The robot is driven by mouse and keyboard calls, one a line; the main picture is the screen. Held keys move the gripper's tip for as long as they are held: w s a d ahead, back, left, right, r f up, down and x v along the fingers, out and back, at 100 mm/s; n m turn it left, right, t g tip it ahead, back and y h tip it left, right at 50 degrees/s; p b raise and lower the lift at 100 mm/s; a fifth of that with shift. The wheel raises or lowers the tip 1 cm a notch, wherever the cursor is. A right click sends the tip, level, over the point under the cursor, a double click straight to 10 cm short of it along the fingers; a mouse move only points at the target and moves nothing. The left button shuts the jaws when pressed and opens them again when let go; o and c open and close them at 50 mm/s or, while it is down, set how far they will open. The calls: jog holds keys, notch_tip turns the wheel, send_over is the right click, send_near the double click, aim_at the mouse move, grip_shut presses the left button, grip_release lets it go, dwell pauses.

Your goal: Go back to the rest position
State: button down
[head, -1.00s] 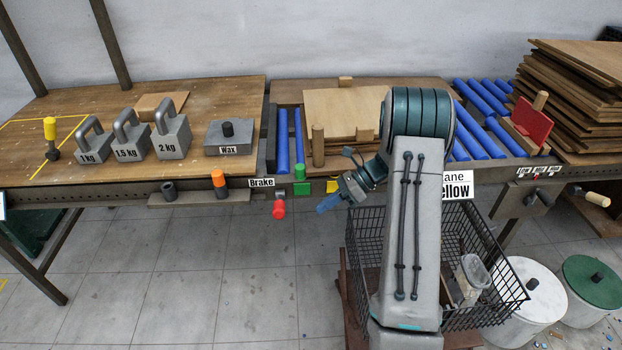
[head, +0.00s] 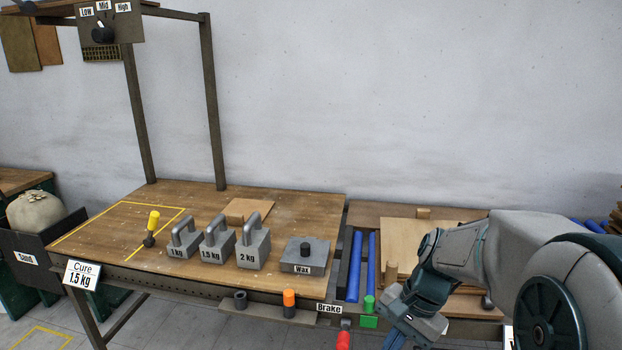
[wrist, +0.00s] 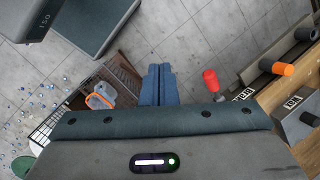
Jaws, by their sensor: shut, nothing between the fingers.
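My gripper (head: 398,338) is at the bottom right of the head view, in front of the bench edge, with my arm reaching in from the right. In the wrist view its blue fingers (wrist: 159,85) lie side by side, shut and empty, over the floor. The red brake handle (head: 343,340) is just left of my gripper in the head view; it also shows in the wrist view (wrist: 211,80), to the right of the fingers and apart from them.
The bench (head: 110,235) carries several grey weights (head: 252,245), a wax block (head: 305,258) and a yellow-handled tool (head: 153,225). Blue rollers (head: 355,268) and a board (head: 405,240) lie right. An orange-topped peg (head: 289,298) sits at the front edge. A wire basket (wrist: 120,80) stands below.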

jog(key=s+r+n+t+h+p, duration=0.3)
jog(key=s+r+n, duration=0.4)
jog(key=s+n, duration=0.1)
jog(key=shift+s+d+n+t+h, duration=0.3)
jog(key=shift+s+h, duration=0.1)
jog(key=shift+s, duration=0.25)
jog(key=shift+a, duration=0.15)
